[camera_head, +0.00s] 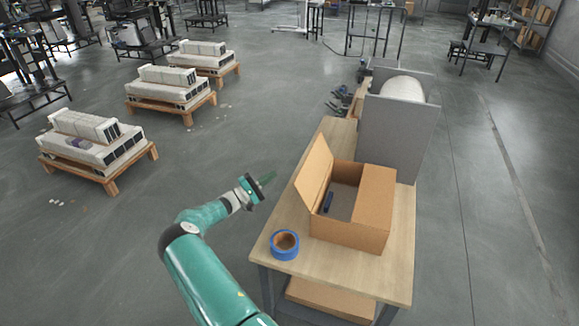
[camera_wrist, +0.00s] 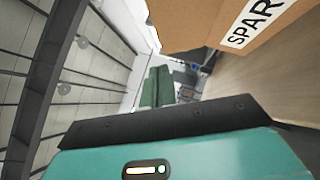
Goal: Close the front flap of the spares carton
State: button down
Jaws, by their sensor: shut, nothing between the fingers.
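The brown spares carton (camera_head: 345,232) stands on the wooden table. Its left flap (camera_head: 314,172) stands raised, leaning a little outward, and the left part of the top is open. A panel (camera_head: 374,200) covers the right part of the top. A small dark blue item (camera_head: 328,201) shows inside. My gripper (camera_head: 268,177) is shut and empty, left of the raised flap and apart from it, off the table's left edge. In the wrist view its green fingers (camera_wrist: 157,88) are together, below the carton (camera_wrist: 210,22), whose white label reads "SPAR".
A roll of blue tape (camera_head: 285,245) lies on the table (camera_head: 399,265) in front of the carton. A grey panel (camera_head: 395,135) stands behind the carton. More cardboard lies under the table. Open floor and loaded pallets (camera_head: 95,150) are at left.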

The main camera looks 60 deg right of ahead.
aim_at(309, 155)
jog(key=x, duration=0.4)
jog(key=s+a+x, duration=0.1)
jog(key=x, duration=0.3)
jog(key=s+r+x, duration=0.1)
jog(key=x, duration=0.3)
jog(key=shift+s+a+r, duration=0.1)
jog(key=shift+s+a, duration=0.1)
jog(key=shift+s+r, duration=0.1)
